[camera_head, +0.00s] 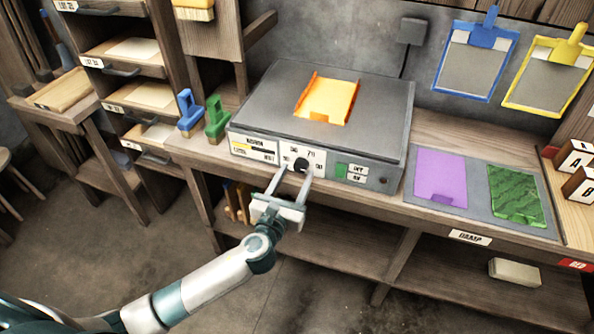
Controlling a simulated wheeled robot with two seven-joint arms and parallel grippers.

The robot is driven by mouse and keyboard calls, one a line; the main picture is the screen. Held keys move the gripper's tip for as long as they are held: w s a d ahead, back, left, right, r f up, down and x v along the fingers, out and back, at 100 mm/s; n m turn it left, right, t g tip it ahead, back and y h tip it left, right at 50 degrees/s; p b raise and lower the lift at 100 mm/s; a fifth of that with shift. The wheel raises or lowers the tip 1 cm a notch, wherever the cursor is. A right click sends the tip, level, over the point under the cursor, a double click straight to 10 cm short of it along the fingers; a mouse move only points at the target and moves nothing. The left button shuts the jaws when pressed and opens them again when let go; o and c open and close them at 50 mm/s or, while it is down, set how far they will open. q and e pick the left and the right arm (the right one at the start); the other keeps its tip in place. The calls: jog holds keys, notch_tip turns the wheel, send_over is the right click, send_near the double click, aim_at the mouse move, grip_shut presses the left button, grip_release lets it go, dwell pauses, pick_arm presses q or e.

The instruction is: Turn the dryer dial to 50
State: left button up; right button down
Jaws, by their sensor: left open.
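The dryer (375,117) is a grey flat-topped box on the wooden bench. Its front panel carries a black round dial (301,165) on a white plate with numbers around it; one at the top looks like 70, and the dial's exact setting is too small to read. My left gripper (292,180) is in front of the dial, its two fingers open and pointing at the panel, one to each side of the dial. I cannot tell whether they touch it. My right gripper is not in view.
An orange tray (327,98) lies on the dryer top. A green switch (341,170) is right of the dial. Blue (188,110) and green (217,118) clamp-like pieces stand left of the dryer. Purple (440,178) and green (518,193) sheets lie on the right.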

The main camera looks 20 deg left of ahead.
pick_arm(q)
jog(key=shift+w, duration=0.9)
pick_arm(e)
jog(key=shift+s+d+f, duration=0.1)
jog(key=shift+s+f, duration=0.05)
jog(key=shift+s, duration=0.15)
pick_arm(q)
jog(key=c, duration=1)
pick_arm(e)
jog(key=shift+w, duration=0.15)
